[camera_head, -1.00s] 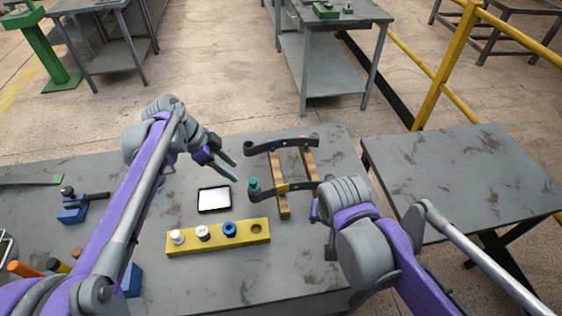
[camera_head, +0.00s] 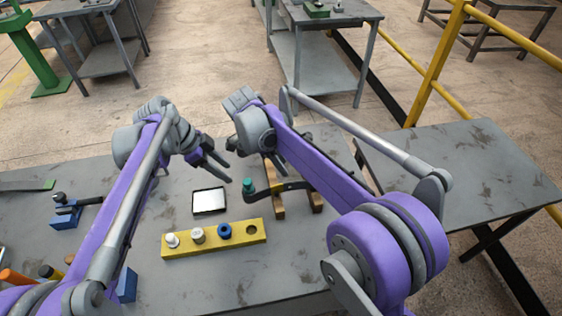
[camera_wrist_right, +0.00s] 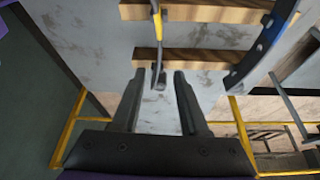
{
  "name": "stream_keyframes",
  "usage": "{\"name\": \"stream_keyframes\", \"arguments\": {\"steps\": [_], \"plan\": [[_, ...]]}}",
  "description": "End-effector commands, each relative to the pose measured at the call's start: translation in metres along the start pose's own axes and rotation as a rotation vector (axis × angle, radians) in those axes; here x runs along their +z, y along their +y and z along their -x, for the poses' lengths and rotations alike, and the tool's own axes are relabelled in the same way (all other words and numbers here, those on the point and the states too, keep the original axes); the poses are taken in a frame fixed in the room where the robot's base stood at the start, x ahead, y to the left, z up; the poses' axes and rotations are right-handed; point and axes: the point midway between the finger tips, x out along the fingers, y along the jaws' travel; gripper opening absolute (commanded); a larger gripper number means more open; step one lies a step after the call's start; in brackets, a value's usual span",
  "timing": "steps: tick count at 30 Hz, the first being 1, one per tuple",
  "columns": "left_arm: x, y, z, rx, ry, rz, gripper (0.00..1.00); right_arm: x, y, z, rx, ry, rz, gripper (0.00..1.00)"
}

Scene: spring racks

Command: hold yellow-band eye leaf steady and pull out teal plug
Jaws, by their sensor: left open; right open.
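The teal plug (camera_head: 249,186) stands upright at the left eye of the dark yellow-band leaf (camera_head: 298,186). This leaf lies across wooden bars on the table. My left gripper (camera_head: 224,164) is open and empty, up and left of the plug, apart from it. I cannot see the plug in that view.
A yellow block (camera_head: 215,238) holds white and blue plugs and one empty hole. A white-faced tablet (camera_head: 209,201) lies behind it. A second dark leaf (camera_wrist_right: 265,45) shows in the right wrist view. A bare side table (camera_head: 450,160) stands at the right.

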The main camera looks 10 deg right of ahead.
Motion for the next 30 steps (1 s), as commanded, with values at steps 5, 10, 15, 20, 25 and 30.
{"name": "stream_keyframes", "arguments": {"steps": [5,10,15,20,25,30], "plan": [[0.0,0.0,0.0,0.0,0.0,0.0,0.5,0.0,0.0,-0.022,0.001,0.001,-0.005,0.44],[0.0,0.0,0.0,0.0,0.0,0.0,0.5,0.0,0.0,-0.054,0.0,0.0,-0.004,0.44],[0.0,0.0,0.0,0.0,0.0,0.0,0.5,0.0,0.0,-0.082,0.0,0.0,-0.003,0.44],[0.0,0.0,0.0,0.0,0.0,0.0,0.5,0.0,0.0,-0.099,0.0,0.0,-0.003,0.44],[0.0,0.0,0.0,0.0,0.0,0.0,0.5,0.0,0.0,-0.105,0.0,0.0,-0.002,0.44],[0.0,0.0,0.0,0.0,0.0,0.0,0.5,0.0,0.0,-0.105,0.0,-0.001,-0.002,0.44]]}}
